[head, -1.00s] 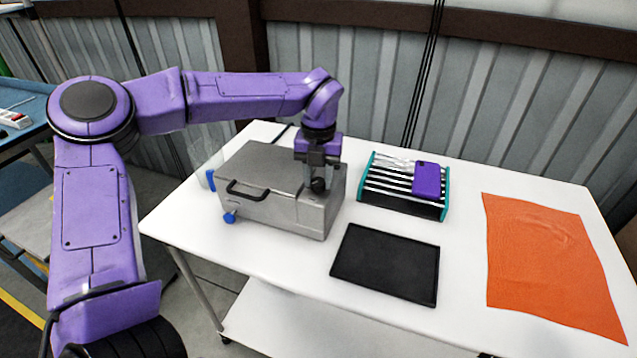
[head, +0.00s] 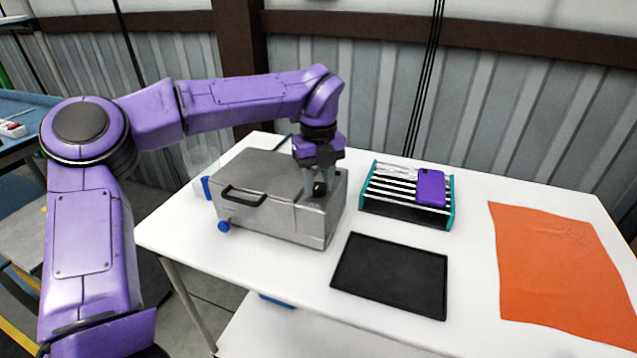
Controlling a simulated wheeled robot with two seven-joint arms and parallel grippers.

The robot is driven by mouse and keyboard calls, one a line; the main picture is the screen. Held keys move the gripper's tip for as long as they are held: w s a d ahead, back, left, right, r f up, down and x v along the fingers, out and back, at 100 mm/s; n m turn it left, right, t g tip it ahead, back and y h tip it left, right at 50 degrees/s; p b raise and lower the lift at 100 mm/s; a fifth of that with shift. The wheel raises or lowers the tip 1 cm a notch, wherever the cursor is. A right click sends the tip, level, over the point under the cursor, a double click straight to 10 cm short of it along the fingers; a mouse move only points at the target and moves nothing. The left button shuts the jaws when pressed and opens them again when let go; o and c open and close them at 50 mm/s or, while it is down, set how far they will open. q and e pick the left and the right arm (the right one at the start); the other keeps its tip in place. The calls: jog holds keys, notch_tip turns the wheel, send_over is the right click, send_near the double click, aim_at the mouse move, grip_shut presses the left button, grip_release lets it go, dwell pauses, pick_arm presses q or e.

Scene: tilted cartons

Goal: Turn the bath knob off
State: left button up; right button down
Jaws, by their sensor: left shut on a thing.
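The metal bath (head: 265,215) is a grey box with a black lid handle (head: 243,196), standing on the left part of the white table. A black knob (head: 319,189) sits at the right part of the bath's top. My left gripper (head: 319,184) points down from above and is shut on the black knob. The fingers cover part of the knob, so its turn position cannot be read. My right gripper is not in view.
A striped rack (head: 385,208) with a purple phone-like item (head: 431,187) stands right of the bath. A black tray (head: 390,275) lies in front, an orange cloth (head: 560,270) at right.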

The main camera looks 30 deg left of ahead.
aim_at(318, 185)
pick_arm(q)
jog(key=shift+r, duration=0.1)
jog(key=o, duration=0.8)
jog(key=shift+a, duration=0.1)
jog(key=shift+c, duration=0.2)
notch_tip(318, 185, up, 10)
jog(key=shift+r, duration=0.25)
jog(key=shift+f, duration=0.1)
